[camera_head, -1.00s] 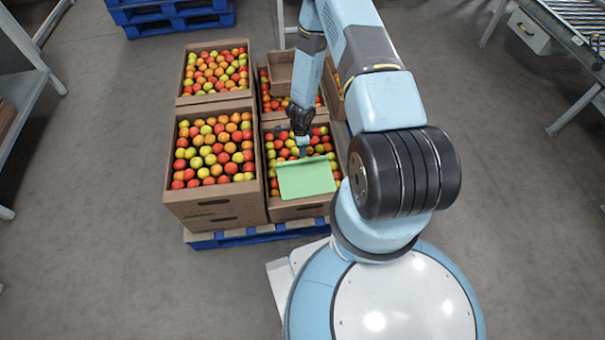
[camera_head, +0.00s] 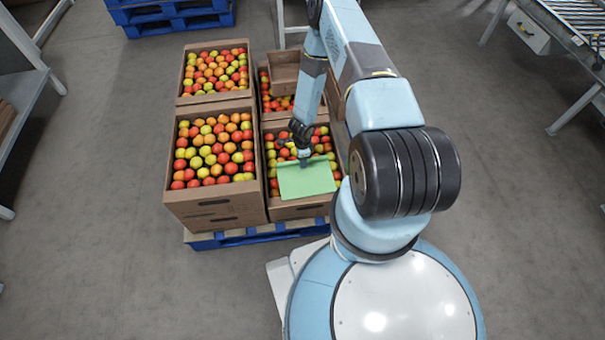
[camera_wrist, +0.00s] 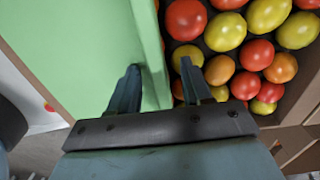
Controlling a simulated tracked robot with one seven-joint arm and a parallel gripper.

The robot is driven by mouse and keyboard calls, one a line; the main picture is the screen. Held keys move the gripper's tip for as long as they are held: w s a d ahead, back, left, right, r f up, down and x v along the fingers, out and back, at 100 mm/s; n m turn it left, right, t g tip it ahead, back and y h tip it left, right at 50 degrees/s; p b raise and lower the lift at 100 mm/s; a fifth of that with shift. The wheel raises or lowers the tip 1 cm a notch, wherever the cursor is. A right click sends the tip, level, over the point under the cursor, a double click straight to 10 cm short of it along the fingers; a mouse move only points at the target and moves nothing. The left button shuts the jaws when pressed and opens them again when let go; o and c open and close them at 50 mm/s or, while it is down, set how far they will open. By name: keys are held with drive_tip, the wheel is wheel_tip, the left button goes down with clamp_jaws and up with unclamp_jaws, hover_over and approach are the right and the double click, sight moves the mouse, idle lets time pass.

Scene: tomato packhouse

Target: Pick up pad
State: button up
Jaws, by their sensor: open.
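The pad is a flat light-green sheet (camera_head: 306,178) lying over the near part of the front right tomato box (camera_head: 296,210). It also fills the left of the wrist view (camera_wrist: 75,50), with its raised edge running down the middle. My gripper (camera_head: 303,160) is at the pad's far edge. In the wrist view my gripper (camera_wrist: 160,80) is open, with one finger over the pad's face and the other beyond its edge, above the tomatoes. The edge lies between the fingers. I cannot tell whether either finger touches the pad.
Tomatoes (camera_wrist: 255,55) lie beside the pad in the box. A full box (camera_head: 215,205) stands at left, another (camera_head: 214,75) behind it. A small empty carton (camera_head: 285,70) sits on the back right box. A blue pallet (camera_head: 262,235) lies below. The floor at left is clear.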

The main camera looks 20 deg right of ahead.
clamp_jaws()
idle(0.4)
drive_tip(key=shift+r, duration=0.1)
